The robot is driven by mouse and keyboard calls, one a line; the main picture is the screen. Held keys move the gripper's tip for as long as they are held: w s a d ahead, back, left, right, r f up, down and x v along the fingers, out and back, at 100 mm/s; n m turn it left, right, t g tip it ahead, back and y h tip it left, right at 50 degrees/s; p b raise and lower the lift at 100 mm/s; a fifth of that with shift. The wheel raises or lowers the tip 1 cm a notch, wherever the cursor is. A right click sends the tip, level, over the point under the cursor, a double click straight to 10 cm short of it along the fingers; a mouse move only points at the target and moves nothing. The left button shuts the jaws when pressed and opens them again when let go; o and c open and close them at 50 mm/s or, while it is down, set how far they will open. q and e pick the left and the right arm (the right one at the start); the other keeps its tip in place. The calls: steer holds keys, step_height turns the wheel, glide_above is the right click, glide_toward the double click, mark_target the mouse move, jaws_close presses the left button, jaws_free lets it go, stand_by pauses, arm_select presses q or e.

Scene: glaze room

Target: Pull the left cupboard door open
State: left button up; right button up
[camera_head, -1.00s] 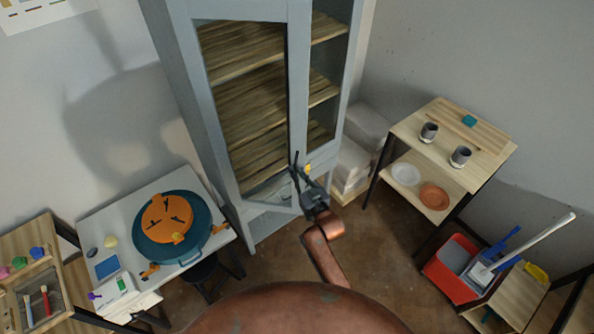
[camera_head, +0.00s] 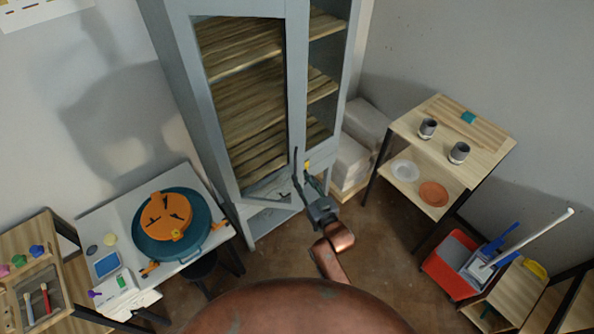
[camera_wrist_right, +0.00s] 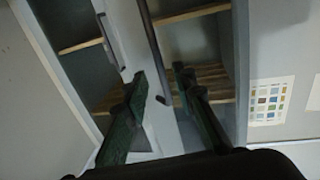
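The grey cupboard (camera_head: 175,90) stands at the back centre, with wooden shelves showing through its door panels. The left cupboard door (camera_head: 297,60) has a grey frame; whether it is ajar is hard to tell. My right gripper (camera_head: 303,168) is at the lower part of the door's inner edge. In the right wrist view, its two dark green fingers (camera_wrist_right: 160,78) are apart. A dark bar handle (camera_wrist_right: 151,45) runs down between the fingertips in the picture; I cannot tell whether they touch it. Another dark handle (camera_wrist_right: 107,42) is to its left. My left gripper is out of view.
A table with a teal and orange round device (camera_head: 172,222) stands at the left. A wooden shelf unit (camera_head: 475,125) with two cups stands at the right, with a red bucket (camera_head: 445,270) in front. Floor (camera_head: 385,235) is clear before the cupboard.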

steer(key=v, duration=0.6)
steer(key=shift+f, duration=0.15)
steer(key=shift+c, duration=0.5)
